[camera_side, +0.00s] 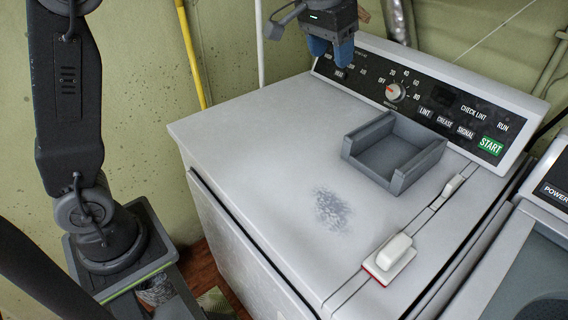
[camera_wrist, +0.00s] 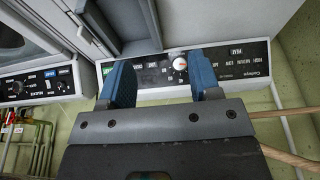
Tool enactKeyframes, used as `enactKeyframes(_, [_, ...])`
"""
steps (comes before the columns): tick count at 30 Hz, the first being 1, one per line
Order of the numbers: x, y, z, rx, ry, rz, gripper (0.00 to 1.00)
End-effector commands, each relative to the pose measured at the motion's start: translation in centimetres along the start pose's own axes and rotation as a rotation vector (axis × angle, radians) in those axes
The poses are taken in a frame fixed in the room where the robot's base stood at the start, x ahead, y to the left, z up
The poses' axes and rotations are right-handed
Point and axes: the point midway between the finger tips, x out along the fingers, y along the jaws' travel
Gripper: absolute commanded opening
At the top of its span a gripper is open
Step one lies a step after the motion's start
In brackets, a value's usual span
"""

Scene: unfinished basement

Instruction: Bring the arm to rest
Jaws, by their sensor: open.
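My gripper (camera_side: 329,47) hangs above the back left of the dryer's top, in front of the control panel, in the side view. Its blue fingers point down. In the wrist view my gripper (camera_wrist: 163,80) shows two blue fingers set well apart with nothing between them. The panel and its dial (camera_wrist: 180,64) appear beyond the gap. The gripper looks clear of the dryer top, but its exact distance from the panel cannot be told.
The white dryer (camera_side: 250,140) has a grey open-fronted tray (camera_side: 398,181) on top, a sliding white block (camera_side: 395,252) and a smaller slider (camera_side: 453,186). A dark smudge (camera_side: 332,210) marks the top. Its panel (camera_side: 430,98) stands behind. Another machine (camera_side: 540,235) is at right.

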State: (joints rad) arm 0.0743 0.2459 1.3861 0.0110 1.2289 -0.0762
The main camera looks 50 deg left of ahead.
Motion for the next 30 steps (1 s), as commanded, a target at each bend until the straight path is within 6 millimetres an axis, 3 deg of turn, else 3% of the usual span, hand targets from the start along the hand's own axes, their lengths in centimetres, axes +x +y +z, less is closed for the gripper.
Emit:
enactKeyframes(3, [-2.5, -0.9, 4.5, 0.0, 0.042, 0.001, 0.57])
enactKeyframes(8, [-4.0, -1.9, 11.0, -0.001, 0.092, 0.0, 0.57])
enactKeyframes(15, [-3.1, -2.9, 20.9, 0.0, 0.165, -0.005, 0.57])
enactKeyframes(18, [-2.1, -3.1, 24.0, 0.001, 0.188, -0.007, 0.57])
enactKeyframes(24, [-0.5, -3.3, 27.2, 0.002, 0.211, -0.01, 0.57])
enactKeyframes(30, [-0.2, -3.4, 27.6, 0.002, 0.212, -0.01, 0.57])
